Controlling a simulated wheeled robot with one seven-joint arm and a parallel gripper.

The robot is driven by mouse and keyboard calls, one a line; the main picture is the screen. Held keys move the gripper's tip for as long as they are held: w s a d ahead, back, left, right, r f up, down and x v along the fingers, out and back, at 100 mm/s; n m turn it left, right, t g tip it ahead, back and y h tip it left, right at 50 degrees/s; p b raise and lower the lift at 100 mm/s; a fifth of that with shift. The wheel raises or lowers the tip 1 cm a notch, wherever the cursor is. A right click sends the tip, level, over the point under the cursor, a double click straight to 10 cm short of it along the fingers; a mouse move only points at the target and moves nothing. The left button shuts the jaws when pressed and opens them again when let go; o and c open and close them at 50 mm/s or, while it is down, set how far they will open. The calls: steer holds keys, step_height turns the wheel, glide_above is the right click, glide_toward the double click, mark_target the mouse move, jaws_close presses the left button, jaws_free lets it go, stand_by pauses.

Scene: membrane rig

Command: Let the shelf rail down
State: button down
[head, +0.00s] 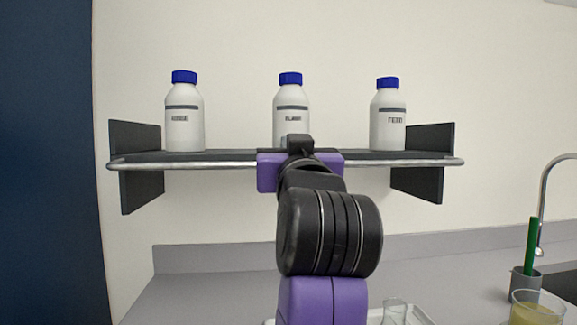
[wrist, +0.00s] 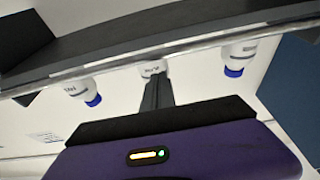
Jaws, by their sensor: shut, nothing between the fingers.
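The shelf rail (head: 215,164) is a thin silver bar with rounded ends along the front of a dark wall shelf (head: 148,137). In the head view it is level with the shelf board, below the bottle bases. It also crosses the wrist view (wrist: 205,41) at a slant. My gripper (wrist: 156,80) is shut and empty, its dark fingers pointing towards the middle bottle and the rail. In the head view my purple wrist covers the middle of the rail and hides the fingertips. I cannot tell whether they touch the rail.
Three white bottles with blue caps stand on the shelf: left (head: 184,118), middle (head: 291,105) and right (head: 388,118). Below is a grey counter (head: 190,295) with a glass flask (head: 394,312), a beaker (head: 535,309) and a grey cup (head: 525,285). Space under the shelf's left half is clear.

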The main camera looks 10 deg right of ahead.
steer(key=f+t+b, duration=0.2)
steer(key=t+b, duration=0.1)
steer(key=shift+s+f, duration=0.3)
steer(key=shift+f, duration=0.05)
steer(key=shift+w+f+b, duration=0.1)
steer(key=shift+f+b, duration=0.3)
steer(key=shift+f, duration=0.05)
